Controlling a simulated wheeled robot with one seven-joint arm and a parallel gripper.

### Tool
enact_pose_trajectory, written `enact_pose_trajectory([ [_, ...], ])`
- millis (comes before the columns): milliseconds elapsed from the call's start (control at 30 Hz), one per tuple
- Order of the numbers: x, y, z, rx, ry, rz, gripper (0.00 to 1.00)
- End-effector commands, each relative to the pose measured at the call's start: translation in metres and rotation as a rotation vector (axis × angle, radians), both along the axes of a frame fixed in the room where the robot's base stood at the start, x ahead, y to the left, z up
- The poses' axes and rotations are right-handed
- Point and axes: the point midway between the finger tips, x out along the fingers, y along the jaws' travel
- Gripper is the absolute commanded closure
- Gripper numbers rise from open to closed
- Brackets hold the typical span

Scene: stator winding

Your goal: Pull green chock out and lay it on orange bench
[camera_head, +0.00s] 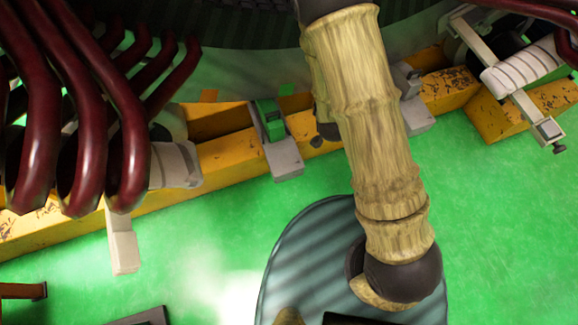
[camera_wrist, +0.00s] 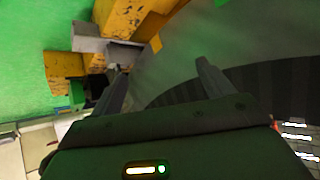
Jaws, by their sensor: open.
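The green chock (camera_head: 268,118) sits upright at the inner end of a grey block (camera_head: 284,158), which lies across a worn orange-yellow beam (camera_head: 225,155). Which part is the orange bench I cannot tell; this beam is the main orange structure in view. My gripper (camera_wrist: 162,68) is open in the wrist view, its two fingers apart with nothing held between them. A small green patch (camera_wrist: 77,92) shows beside the left finger; whether it is the chock is unclear. In the head view my arm hides the gripper.
Dark red curved pipes (camera_head: 120,110) fill the left of the head view. A second grey block (camera_head: 416,116) sits right of my arm. A white wrapped roller on a metal frame (camera_head: 525,65) stands at the upper right. Green floor (camera_head: 190,240) is open in front of the beam.

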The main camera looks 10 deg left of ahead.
Motion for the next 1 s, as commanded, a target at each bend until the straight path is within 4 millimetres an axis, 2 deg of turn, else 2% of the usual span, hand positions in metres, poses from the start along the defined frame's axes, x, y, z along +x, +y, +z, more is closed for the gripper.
enact_pose_trajectory([
  [33,-0.001,0.004,-0.035,-0.009,-0.024,0.008,0.2],
  [100,0.0,0.01,-0.059,-0.015,-0.065,0.018,0.2],
  [300,-0.001,0.025,-0.122,-0.031,-0.192,0.061,0.2],
  [500,-0.007,0.044,-0.175,-0.039,-0.328,0.138,0.2],
  [667,-0.023,0.069,-0.203,-0.037,-0.496,0.273,0.2],
  [800,-0.046,0.094,-0.22,-0.014,-0.642,0.433,0.2],
  [1000,-0.075,0.117,-0.231,0.031,-0.77,0.61,0.2],
])
